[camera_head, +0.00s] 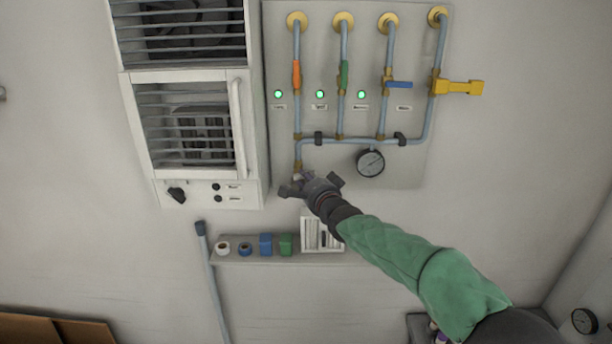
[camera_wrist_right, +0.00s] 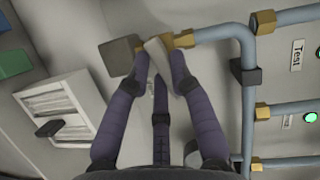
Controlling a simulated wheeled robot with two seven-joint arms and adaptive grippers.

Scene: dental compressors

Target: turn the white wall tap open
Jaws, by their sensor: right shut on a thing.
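The white wall tap (camera_wrist_right: 157,57) is at the lower end of the blue pipework, at a brass fitting (camera_wrist_right: 183,40). In the wrist view its pale lever sits between my fingertips. In the head view the tap is mostly hidden by my right gripper (camera_head: 300,185), just below the brass fitting (camera_head: 298,166). My right gripper (camera_wrist_right: 160,68) is shut on the tap's lever, its dark fingers closing in from both sides. How far the lever is turned cannot be told. My left gripper is not in view.
Above are orange (camera_head: 296,75), green (camera_head: 344,74), blue (camera_head: 399,84) and yellow (camera_head: 459,87) pipe handles, and a gauge (camera_head: 370,162). A vented cabinet (camera_head: 190,140) stands to the left. A small shelf (camera_head: 230,258) with tape rolls and boxes lies below my gripper.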

